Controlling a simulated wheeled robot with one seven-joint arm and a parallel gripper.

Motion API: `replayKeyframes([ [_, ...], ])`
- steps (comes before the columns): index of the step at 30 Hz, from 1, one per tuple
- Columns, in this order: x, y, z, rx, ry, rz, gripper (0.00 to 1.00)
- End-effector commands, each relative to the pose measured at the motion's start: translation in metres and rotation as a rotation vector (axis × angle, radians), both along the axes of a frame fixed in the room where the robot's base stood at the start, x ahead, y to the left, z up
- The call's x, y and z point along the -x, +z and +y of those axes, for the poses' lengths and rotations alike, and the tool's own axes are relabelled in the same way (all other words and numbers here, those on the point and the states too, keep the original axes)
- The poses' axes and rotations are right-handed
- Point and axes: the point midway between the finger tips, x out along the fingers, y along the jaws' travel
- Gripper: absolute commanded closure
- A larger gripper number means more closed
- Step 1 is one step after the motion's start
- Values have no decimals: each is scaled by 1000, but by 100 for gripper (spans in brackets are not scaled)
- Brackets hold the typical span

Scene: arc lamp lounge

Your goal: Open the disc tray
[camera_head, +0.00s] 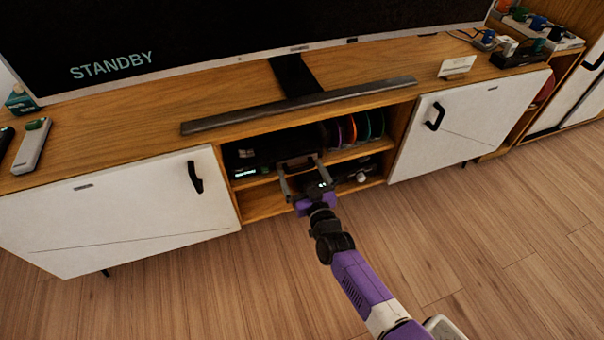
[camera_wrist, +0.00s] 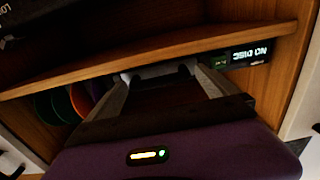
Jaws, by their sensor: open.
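The disc player (camera_head: 257,152) is a black box on the upper shelf of the cabinet's open middle bay. Its lit front display reads "NO DISC" and shows upside down at the upper right of the wrist view (camera_wrist: 249,52). My gripper (camera_head: 300,161) is at the front of this bay, right of the display, with its fingers apart and pointing inward. In the wrist view the gripper (camera_wrist: 160,74) has a pale strip between its fingertips; I cannot tell what this is. The fingers and the dark hide the tray front, and contact is unclear.
Coloured discs (camera_head: 351,130) stand upright right of the player. The shelf board (camera_head: 262,177) runs below it, with dark items underneath. White doors flank the bay, left (camera_head: 120,210) and right (camera_head: 468,122). A long bar (camera_head: 300,104) lies on top. The wooden floor (camera_head: 450,240) is clear.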

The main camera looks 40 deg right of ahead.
Motion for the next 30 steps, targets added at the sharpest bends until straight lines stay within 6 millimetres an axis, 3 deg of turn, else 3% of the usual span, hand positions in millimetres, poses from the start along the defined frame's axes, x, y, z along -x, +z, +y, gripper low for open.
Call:
replayKeyframes([
  [2, 0, 0, 0, 0, 0, 0, 4],
  [12, 0, 0, 1, 0, 2, 0, 71],
  [15, 0, 0, 2, 1, 3, 0, 87],
  [23, 17, 0, 9, 0, 4, 3, 87],
  [30, 68, 2, 28, -2, 8, 6, 87],
])
